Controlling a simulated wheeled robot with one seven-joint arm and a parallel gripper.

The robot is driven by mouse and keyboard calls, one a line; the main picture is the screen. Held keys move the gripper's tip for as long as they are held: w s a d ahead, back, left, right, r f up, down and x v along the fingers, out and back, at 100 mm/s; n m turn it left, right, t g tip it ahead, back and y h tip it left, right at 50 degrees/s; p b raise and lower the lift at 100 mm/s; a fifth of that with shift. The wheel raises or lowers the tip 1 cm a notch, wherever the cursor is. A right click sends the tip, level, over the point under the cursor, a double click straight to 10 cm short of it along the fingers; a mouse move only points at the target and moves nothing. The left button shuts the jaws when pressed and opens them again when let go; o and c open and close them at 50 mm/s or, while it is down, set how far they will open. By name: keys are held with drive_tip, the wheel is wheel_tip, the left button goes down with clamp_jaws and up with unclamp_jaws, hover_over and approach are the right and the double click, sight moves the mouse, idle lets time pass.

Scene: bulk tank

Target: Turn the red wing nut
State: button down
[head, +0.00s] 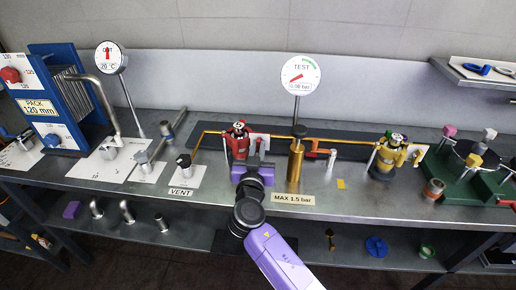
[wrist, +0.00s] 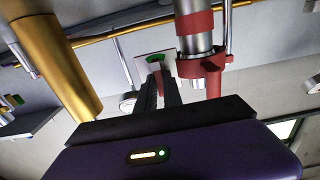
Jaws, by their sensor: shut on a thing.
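The red valve (head: 239,141) stands on the steel bench in the head view, with a red clamp at its side. In the wrist view its steel body and red clamp (wrist: 207,66) stand right of my fingers. In the head view my purple gripper (head: 252,168) is in front of the red valve and hides the nut.
A brass cylinder (head: 295,166) stands close right of my gripper, and shows at the left in the wrist view (wrist: 58,65). The TEST gauge (head: 300,75) rises behind it. A yellow valve (head: 389,156) stands farther right. The VENT fitting (head: 184,166) is to the left.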

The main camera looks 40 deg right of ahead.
drive_tip(key=n+b, duration=0.1)
drive_tip(key=n, duration=0.2)
drive_tip(key=shift+a+f+n+b, duration=0.1)
drive_tip(key=shift+n+b, duration=0.2)
drive_tip(key=shift+n, duration=0.1)
drive_tip(key=shift+w+a+f+n+p, duration=0.1)
drive_tip(key=shift+n+p, duration=0.5)
drive_tip(key=shift+n, duration=2.9)
drive_tip(key=shift+w+f+n+p, duration=0.1)
drive_tip(key=shift+n+p, duration=0.45)
drive_tip(key=shift+n, duration=2.95)
drive_tip(key=c, duration=1.8)
unclamp_jaws()
drive_tip(key=shift+o, duration=0.2)
